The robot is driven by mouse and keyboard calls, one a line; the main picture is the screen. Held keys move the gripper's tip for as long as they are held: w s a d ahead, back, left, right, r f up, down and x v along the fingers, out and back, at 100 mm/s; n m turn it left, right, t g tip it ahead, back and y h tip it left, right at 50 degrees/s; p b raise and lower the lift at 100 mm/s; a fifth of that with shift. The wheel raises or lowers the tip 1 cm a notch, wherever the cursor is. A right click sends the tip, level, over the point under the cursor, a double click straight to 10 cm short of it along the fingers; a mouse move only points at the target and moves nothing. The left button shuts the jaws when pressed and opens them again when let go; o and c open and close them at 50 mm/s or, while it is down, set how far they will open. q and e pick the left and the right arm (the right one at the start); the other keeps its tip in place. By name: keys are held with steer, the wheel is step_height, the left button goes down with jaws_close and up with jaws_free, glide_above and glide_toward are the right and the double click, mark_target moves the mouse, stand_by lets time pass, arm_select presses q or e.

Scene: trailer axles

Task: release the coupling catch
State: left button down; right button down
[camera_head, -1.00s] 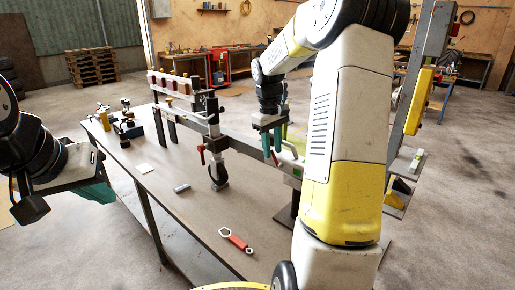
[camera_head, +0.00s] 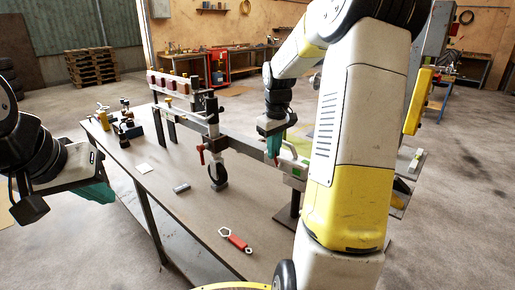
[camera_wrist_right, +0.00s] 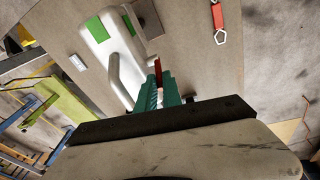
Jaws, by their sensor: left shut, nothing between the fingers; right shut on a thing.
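The coupling head (camera_wrist_right: 97,28), pale with green patches, sits at the near end of the drawbar and also shows in the head view (camera_head: 292,169). A curved grey handle (camera_wrist_right: 118,80) runs along it. My right gripper (camera_wrist_right: 159,88) has its teal fingers closed on a narrow red piece (camera_wrist_right: 158,70) beside the coupling, which looks like the catch; the fingers hide part of it. In the head view my right gripper (camera_head: 273,146) is right over the coupling end. My left gripper (camera_head: 97,193) is shut and empty, off the table's left edge.
A jockey wheel (camera_head: 218,175) with a red clamp handle stands under the drawbar (camera_head: 240,147). Small fittings (camera_head: 125,125) are at the table's far left. The near table top is mostly clear.

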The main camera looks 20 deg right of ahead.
steer(key=shift+s+d+r+t+y, duration=0.1)
steer(key=shift+s+t+y, duration=0.1)
steer(key=shift+t+y, duration=0.15)
steer(key=c, duration=1.5)
jaws_free()
steer(key=shift+r, duration=0.1)
steer(key=v, duration=0.7)
steer(key=shift+r, duration=0.3)
steer(key=shift+s, duration=0.1)
